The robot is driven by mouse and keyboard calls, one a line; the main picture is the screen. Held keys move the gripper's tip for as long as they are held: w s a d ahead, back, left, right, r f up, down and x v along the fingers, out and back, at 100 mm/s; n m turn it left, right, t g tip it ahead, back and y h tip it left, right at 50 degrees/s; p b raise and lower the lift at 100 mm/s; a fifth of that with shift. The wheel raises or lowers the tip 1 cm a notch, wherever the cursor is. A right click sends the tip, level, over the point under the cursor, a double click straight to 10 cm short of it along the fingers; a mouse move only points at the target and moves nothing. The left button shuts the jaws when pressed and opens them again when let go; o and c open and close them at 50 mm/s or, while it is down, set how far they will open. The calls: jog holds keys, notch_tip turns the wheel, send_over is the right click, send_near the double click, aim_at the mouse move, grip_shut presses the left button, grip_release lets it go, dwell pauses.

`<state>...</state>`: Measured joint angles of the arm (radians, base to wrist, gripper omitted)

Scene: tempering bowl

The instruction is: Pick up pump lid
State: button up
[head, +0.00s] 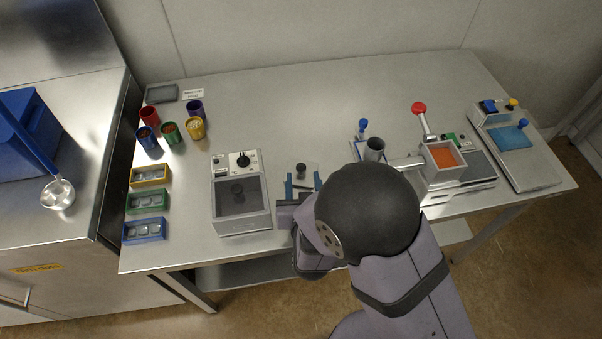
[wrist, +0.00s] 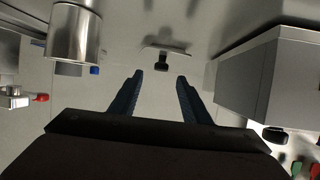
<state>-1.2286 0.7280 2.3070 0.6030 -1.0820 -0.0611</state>
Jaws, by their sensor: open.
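A small metal piece with a dark knob, which looks like the pump lid (head: 300,169), sits on the steel table just beyond my fingertips. In the wrist view the lid (wrist: 160,57) shows as a pale plate with a black knob, centred ahead of the gap between the fingers. My gripper (head: 303,184) is open, with its two blue fingers apart and nothing between them. The fingers also show in the wrist view (wrist: 160,78), short of the knob and apparently not touching it. My wrist and arm hide part of the table's front in the head view.
A grey machine with a dark window (head: 241,197) stands close left of my gripper. A metal cylinder (head: 374,149) and a red-knobbed machine with an orange-filled square container (head: 445,157) stand to the right. Coloured cups and bins line the left side. The table's back middle is clear.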

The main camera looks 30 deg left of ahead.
aim_at(301, 166)
jog(key=shift+p+x, duration=0.65)
jog(key=shift+x, duration=0.9)
jog(key=shift+p+x, duration=0.55)
jog(key=shift+x, duration=1.55)
jog(key=shift+s+a, duration=0.1)
grip_shut()
